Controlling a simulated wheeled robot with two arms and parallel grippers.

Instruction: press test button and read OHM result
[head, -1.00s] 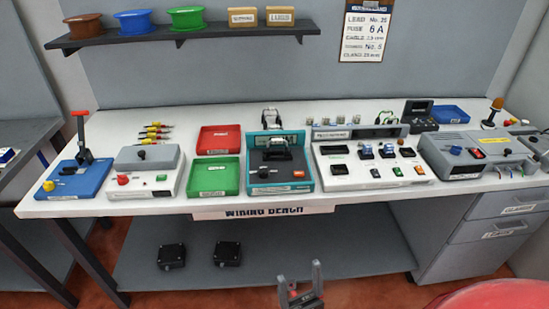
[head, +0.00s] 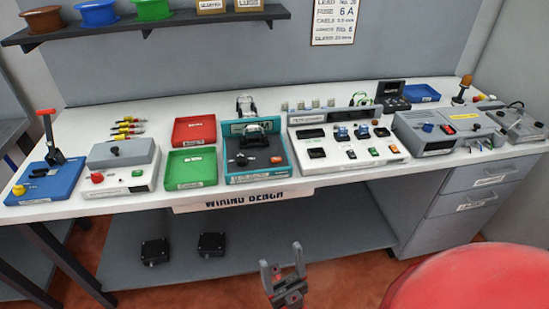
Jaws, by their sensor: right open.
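A grey box (head: 413,137) on the right part of the wiring bench has a dark display window (head: 439,146) on its front, a blue knob (head: 427,127) and a lit orange-red button (head: 449,129). No reading can be made out on the display. Left of it, a long white panel (head: 377,164) carries dark windows, small blue parts and green and orange switches. Which button is the test button cannot be told from labels. My right gripper (head: 283,262) is open and empty, low in front of the bench and apart from everything. My left gripper is out of view.
A teal fixture (head: 277,175), red tray (head: 194,141), green tray (head: 191,181), white station (head: 142,177) and blue lever press (head: 66,182) fill the bench. A large red rounded object (head: 465,285) stands at the lower right. Space around my right gripper is free.

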